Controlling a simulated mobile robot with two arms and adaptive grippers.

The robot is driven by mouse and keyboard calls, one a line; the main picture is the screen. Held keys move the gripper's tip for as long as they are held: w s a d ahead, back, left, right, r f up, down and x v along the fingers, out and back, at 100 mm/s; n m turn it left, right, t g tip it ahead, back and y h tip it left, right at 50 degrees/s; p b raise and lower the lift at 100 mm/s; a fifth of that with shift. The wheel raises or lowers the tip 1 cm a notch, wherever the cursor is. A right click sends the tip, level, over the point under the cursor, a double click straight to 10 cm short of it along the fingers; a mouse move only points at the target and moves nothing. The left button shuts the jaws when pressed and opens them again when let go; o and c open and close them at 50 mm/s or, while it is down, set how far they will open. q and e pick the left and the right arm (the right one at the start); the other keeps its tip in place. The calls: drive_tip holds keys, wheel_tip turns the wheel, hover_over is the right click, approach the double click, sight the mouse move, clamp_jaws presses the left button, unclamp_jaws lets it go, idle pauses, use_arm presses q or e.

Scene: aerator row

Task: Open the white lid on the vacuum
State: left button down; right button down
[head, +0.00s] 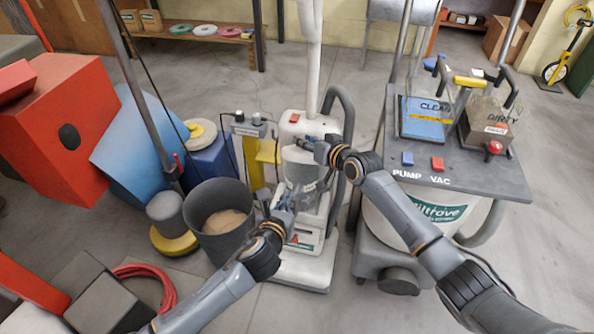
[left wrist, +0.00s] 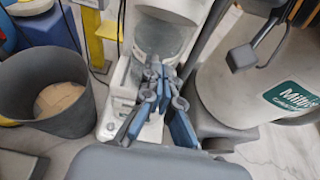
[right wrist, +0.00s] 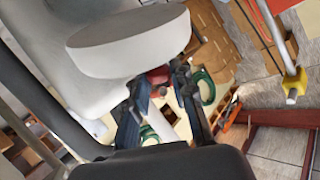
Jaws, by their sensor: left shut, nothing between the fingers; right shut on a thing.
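The white upright vacuum (head: 293,130) stands in the middle of the head view, with a clear canister (head: 300,173) on its front. The white lid (head: 294,154) is at the top of the canister; in the right wrist view a rounded white lid (right wrist: 130,45) fills the upper left. My right gripper (head: 312,146) is shut at the lid's edge; its fingers (right wrist: 158,82) partly hide the grip. My left gripper (head: 285,198) is shut and empty, low in front of the canister. It also shows in the left wrist view (left wrist: 158,76).
A grey bin (head: 222,236) stands left of the vacuum. A grey-topped cart (head: 460,182) with PUMP and VAC buttons and two clear boxes stands to the right. A red hose (head: 150,272) lies at lower left. Open floor lies behind the vacuum.

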use_arm(q)
drive_tip(key=x, duration=0.8)
drive_tip(key=shift+w+d+f, duration=0.1)
drive_tip(key=shift+w, duration=0.1)
use_arm(e)
drive_tip(key=shift+w+d+r, duration=0.1)
drive_tip(key=shift+d+r, duration=0.05)
use_arm(q)
drive_tip(key=shift+w+d+r, duration=0.1)
drive_tip(key=shift+w+r, duration=0.2)
drive_tip(key=shift+r, duration=0.3)
drive_tip(key=shift+w+d+r, duration=0.1)
drive_tip(key=shift+w+r, duration=0.2)
drive_tip(key=shift+r, duration=0.25)
drive_tip(key=shift+w+d+r, duration=0.1)
drive_tip(key=shift+w+r, duration=0.25)
drive_tip(key=shift+r, duration=0.15)
